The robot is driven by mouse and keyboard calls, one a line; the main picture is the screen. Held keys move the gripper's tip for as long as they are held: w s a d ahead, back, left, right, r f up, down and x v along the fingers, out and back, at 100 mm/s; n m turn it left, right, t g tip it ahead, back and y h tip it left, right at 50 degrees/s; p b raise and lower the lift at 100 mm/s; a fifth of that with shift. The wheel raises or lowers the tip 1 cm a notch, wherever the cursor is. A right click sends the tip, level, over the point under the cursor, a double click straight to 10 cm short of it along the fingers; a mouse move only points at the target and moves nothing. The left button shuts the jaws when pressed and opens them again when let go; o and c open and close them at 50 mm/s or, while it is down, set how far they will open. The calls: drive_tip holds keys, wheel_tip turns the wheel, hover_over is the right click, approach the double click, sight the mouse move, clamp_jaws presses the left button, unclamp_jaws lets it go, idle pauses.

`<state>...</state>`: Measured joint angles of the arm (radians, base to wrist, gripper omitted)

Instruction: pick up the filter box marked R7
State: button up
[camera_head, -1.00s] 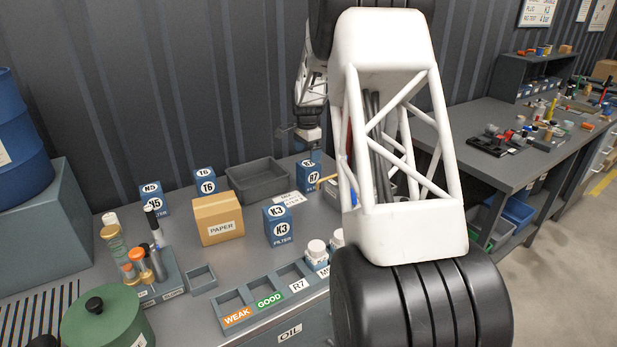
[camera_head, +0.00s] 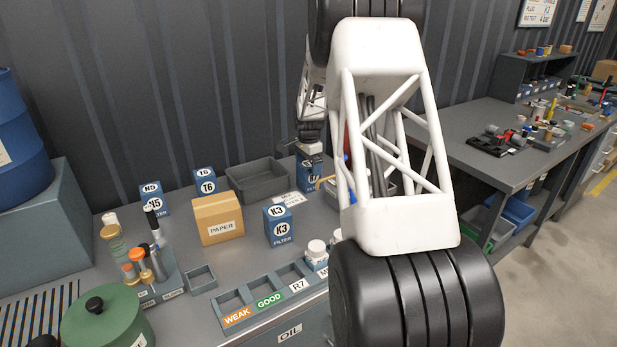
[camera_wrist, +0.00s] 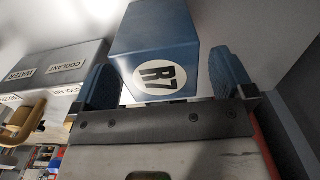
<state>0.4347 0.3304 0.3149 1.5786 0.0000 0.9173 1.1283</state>
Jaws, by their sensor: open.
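The R7 filter box (camera_head: 313,181) is a blue box with a white round R7 mark. It stands on the bench right of the dark grey tray, its upper part covered by my gripper (camera_head: 311,157). In the wrist view the R7 box (camera_wrist: 158,45) lies between the two blue fingers of my open gripper (camera_wrist: 165,82), one on each side.
A K3 filter box (camera_head: 279,225), a PAPER carton (camera_head: 218,220), and T6 (camera_head: 206,181) and N5 (camera_head: 153,198) boxes stand to the left. The grey tray (camera_head: 257,192) looks empty. A slotted rack (camera_head: 232,304) lies at the front. COOLANT and WATER labelled containers (camera_wrist: 50,65) show at the left in the wrist view.

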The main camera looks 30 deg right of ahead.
drive_tip(key=shift+f, duration=1.15)
drive_tip(key=shift+c, duration=0.3)
drive_tip(key=c, duration=1.2)
drive_tip(key=shift+r, duration=0.1)
drive_tip(key=shift+r, duration=4.95)
